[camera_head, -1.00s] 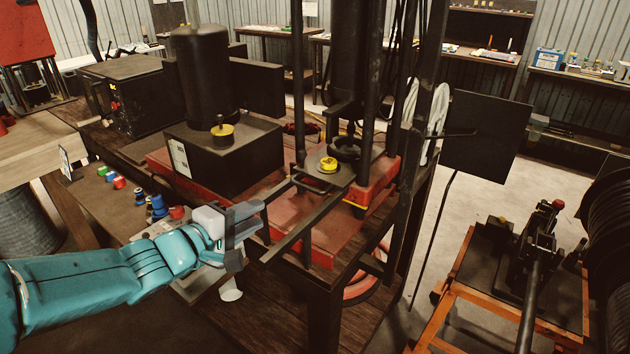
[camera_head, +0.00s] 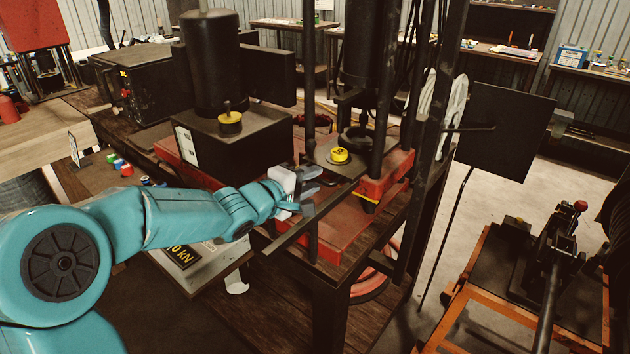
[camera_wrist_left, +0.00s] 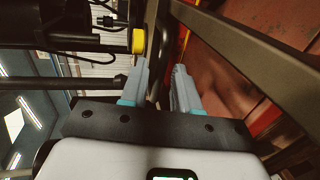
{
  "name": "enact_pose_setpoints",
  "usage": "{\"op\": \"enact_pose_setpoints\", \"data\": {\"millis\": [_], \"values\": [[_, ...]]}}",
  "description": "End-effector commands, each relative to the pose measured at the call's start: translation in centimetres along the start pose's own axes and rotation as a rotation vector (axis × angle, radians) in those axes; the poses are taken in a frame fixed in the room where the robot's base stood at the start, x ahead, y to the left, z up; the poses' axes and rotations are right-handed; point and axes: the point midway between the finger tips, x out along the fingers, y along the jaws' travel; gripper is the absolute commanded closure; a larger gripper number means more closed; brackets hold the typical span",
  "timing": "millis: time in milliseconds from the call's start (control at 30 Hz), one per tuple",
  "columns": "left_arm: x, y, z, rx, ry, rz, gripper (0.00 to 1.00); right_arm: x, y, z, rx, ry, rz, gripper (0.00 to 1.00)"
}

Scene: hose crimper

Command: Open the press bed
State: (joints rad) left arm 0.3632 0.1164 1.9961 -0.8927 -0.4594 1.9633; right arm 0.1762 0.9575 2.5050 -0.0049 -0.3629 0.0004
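The press (camera_head: 365,80) stands on a red base with dark posts. Its dark bed plate (camera_head: 322,152) carries a yellow-topped round piece (camera_head: 340,155). A long dark flat bar (camera_head: 290,232) slopes from the plate towards the front left, over the red base. My left gripper (camera_head: 312,190) is at the front left of the plate, close to the bar. In the left wrist view its two grey fingers (camera_wrist_left: 160,85) are apart, with a dark bar (camera_wrist_left: 156,45) seen in line with the gap. I cannot tell whether they touch it. My right gripper is not in view.
A dark motor-like cylinder (camera_head: 211,62) on a black box (camera_head: 225,140) stands left of the press. Dark upright posts flank the bed closely. A control panel (camera_head: 195,262) is below my left arm. An orange-framed cart (camera_head: 490,325) stands right, with open floor between.

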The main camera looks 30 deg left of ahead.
Motion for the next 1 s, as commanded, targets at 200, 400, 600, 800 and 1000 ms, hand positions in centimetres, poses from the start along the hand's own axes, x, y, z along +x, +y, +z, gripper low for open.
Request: {"op": "enact_pose_setpoints", "data": {"millis": [200,400,600,800,1000], "values": [[1.8,0.0,0.0,0.0,-0.001,0.0,0.69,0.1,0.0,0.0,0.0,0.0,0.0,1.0],[1.9,0.1,0.0,0.0,0.0,0.0,0.69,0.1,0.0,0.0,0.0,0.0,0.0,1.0],[1.9,0.0,0.0,0.0,0.0,0.0,1.0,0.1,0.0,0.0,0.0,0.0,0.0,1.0],[1.8,0.0,0.0,0.0,0.001,-0.001,1.0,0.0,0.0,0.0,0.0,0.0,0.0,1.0],[1.3,0.0,-0.1,-0.001,0.002,-0.002,1.0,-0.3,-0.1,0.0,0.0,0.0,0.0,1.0]]}}
